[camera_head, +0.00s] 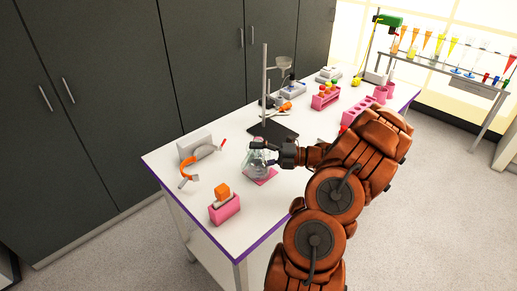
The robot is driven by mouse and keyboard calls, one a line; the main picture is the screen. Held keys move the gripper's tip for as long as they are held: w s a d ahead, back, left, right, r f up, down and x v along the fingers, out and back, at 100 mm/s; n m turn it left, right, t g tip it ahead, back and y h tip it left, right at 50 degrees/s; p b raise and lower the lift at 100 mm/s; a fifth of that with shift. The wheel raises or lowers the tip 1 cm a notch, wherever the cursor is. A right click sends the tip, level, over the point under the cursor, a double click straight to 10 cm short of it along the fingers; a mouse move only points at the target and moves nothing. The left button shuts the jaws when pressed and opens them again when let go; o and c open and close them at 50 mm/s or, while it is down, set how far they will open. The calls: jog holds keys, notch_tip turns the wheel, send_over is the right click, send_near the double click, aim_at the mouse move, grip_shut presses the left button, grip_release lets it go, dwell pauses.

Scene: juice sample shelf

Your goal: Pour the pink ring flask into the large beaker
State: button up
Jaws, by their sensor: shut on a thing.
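A clear glass vessel (256,165), apparently the flask, is at the pink mat (264,177) near the front middle of the white table. My gripper (262,151) reaches in from the right and is shut at its upper part. I cannot make out a pink ring on it or how full it is. I cannot tell whether its base touches the mat. The large beaker cannot be picked out; my arm covers part of the table's right side.
A stand (265,85) with a funnel rises behind the gripper. Pink racks (325,98) stand farther back. The table's front left is partly clear.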

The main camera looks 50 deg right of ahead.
jog(key=shift+m, duration=0.3)
dwell(0.6)
jog(key=shift+n, duration=0.6)
jog(key=shift+a+f+n+b, duration=0.1)
jog(key=shift+f+n+b, duration=0.2)
jog(key=shift+f+b, duration=0.4)
jog(key=shift+b, duration=0.45)
jog(key=b, duration=0.1)
jog(key=n+b, duration=0.1)
jog(key=b, duration=0.1)
jog(key=shift+s+a+f, duration=0.1)
jog(key=shift+s+f, duration=0.05)
jog(key=shift+f, duration=0.15)
jog(key=shift+r, duration=0.35)
jog(key=shift+f, duration=0.1)
jog(key=shift+f+b, duration=0.15)
jog(key=shift+b, duration=0.55)
